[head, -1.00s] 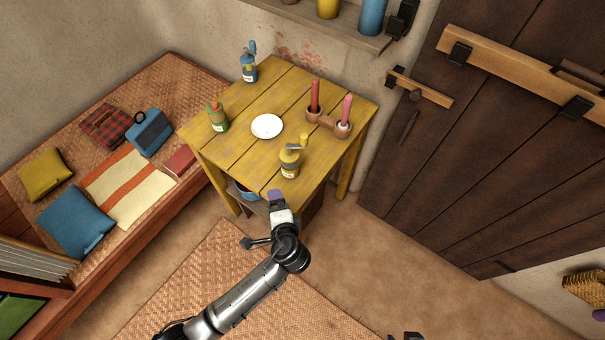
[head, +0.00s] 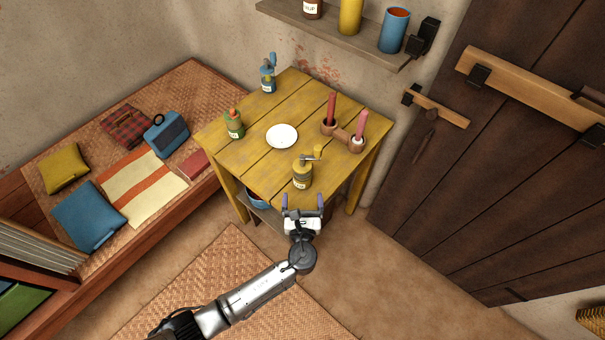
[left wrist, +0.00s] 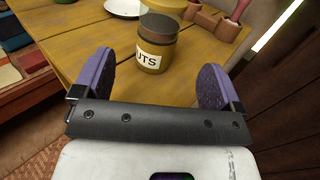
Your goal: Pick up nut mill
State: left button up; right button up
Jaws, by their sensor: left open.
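The nut mill (head: 302,175) is a yellow jar with a label and a crank handle on top. It stands upright near the front corner of the yellow table (head: 251,160). In the left wrist view the jar (left wrist: 154,58) shows a label ending in "UTS" and a dark brown top. My left gripper (head: 302,200) is open and empty, just in front of the mill at the table's front corner. In the left wrist view its purple fingers (left wrist: 155,82) are spread, with the mill beyond and between them, apart from both. My right gripper is not in view.
A white plate (head: 282,136), a green bottle (head: 234,126), a blue mill-like bottle (head: 268,78) and a wooden holder (head: 343,135) with two candles share the table. The holder stands close behind the mill, to the right. A bench (head: 95,230) lies left, a dark door (head: 500,160) right.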

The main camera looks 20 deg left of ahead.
aim_at(302, 180)
pick_arm(q)
jog(key=b+x, duration=0.1)
jog(key=x, duration=0.8)
jog(key=shift+w+a+f, duration=0.1)
jog(key=shift+w+a, duration=0.05)
jog(key=shift+w, duration=0.15)
jog(key=shift+c, duration=0.3)
jog(key=c, duration=1)
